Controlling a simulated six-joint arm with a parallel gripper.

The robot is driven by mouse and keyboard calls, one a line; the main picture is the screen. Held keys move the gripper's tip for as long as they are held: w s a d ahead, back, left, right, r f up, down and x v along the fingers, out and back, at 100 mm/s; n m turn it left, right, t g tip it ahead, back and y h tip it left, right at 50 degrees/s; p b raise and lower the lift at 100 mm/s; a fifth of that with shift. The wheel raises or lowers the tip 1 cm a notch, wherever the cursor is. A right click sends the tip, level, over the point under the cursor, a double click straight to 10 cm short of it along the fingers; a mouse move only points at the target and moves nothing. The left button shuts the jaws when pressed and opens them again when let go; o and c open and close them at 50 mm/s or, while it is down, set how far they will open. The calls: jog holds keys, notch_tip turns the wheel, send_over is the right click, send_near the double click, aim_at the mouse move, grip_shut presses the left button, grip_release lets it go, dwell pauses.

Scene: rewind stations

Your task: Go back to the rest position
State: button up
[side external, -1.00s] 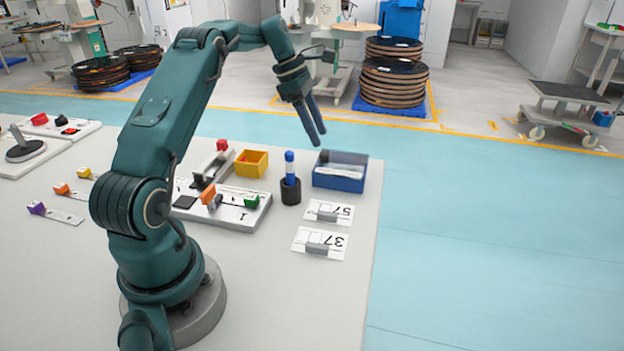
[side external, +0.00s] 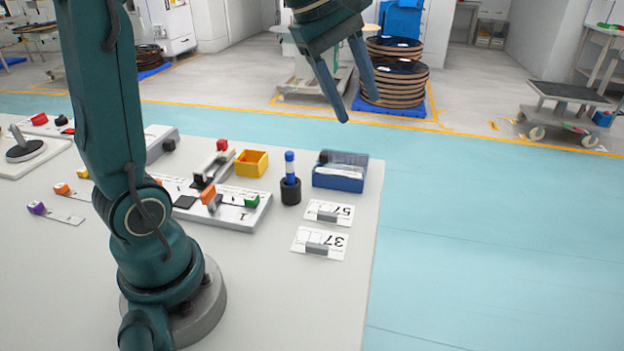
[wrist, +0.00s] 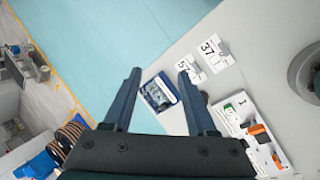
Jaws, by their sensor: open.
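My gripper (side external: 358,104) is open and empty, raised high above the far right part of the table in the side view. Its two dark fingers stand apart and point down. In the wrist view my gripper (wrist: 160,82) shows both fingers spread with nothing between the tips. My upper arm stands nearly upright at the left of the side view. The grey-white table (side external: 300,300) lies below, with a clear height between it and the fingers.
A blue box (side external: 340,182), a blue marker in a black cup (side external: 290,192), a yellow bin (side external: 251,164), a white station board (side external: 238,220) and number cards 57 (side external: 328,212) and 37 (side external: 320,243) lie on the table. The front of the table is free.

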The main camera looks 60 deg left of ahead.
jog(key=s+d+f+m+t, duration=0.1)
jog(key=s+d+f+m, duration=0.1)
jog(key=s+d+m, duration=0.5)
jog(key=s+a+f+m+y, duration=0.1)
jog(key=s+a+f+m, duration=0.1)
jog(key=s+f+m, duration=0.4)
jog(key=s+m, duration=0.2)
jog(key=m, duration=0.2)
jog(key=shift+a+f, duration=0.15)
jog(key=shift+a, duration=0.05)
